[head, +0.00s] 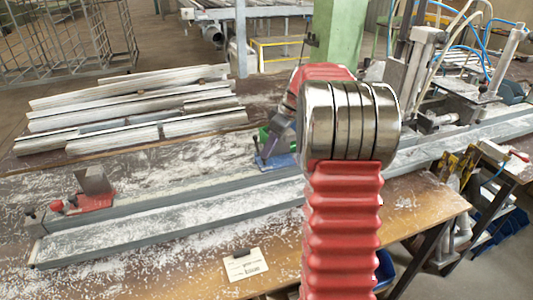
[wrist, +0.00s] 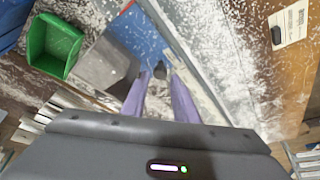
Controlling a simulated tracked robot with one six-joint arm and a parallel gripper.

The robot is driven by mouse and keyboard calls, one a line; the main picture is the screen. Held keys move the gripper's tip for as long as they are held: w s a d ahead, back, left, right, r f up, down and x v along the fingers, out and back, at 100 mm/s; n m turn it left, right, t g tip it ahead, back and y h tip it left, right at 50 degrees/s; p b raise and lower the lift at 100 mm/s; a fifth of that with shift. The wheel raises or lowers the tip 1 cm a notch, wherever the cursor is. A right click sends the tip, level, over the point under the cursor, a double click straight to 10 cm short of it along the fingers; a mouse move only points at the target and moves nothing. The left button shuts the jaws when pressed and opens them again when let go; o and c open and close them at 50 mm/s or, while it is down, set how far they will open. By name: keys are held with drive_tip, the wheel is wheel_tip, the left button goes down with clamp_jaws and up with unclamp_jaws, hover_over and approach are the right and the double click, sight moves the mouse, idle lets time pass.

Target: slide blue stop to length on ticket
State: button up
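The blue stop (wrist: 142,40) sits on the rail in the wrist view, with a grey plate (wrist: 108,62) at its left and a small dark knob (wrist: 160,70). In the head view the blue stop (head: 274,162) is partly hidden by my arm. My gripper (wrist: 159,78) is open, its two purple fingers apart, with the knob showing between their tips; I cannot tell whether they touch it. The white ticket (head: 245,265) lies on the bench's front edge, its writing too small to read; it also shows in the wrist view (wrist: 290,22).
A red stop (head: 92,202) with a grey plate stands at the rail's left end. The long rail (head: 180,223) is dusted with white chips. Several metal profiles (head: 130,110) lie behind it. A green bin (wrist: 53,45) is beside the blue stop. Clamp machinery (head: 425,65) stands at the right.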

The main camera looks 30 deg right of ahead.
sight(274, 165)
drive_tip(key=shift+x, duration=1.45)
clamp_jaws()
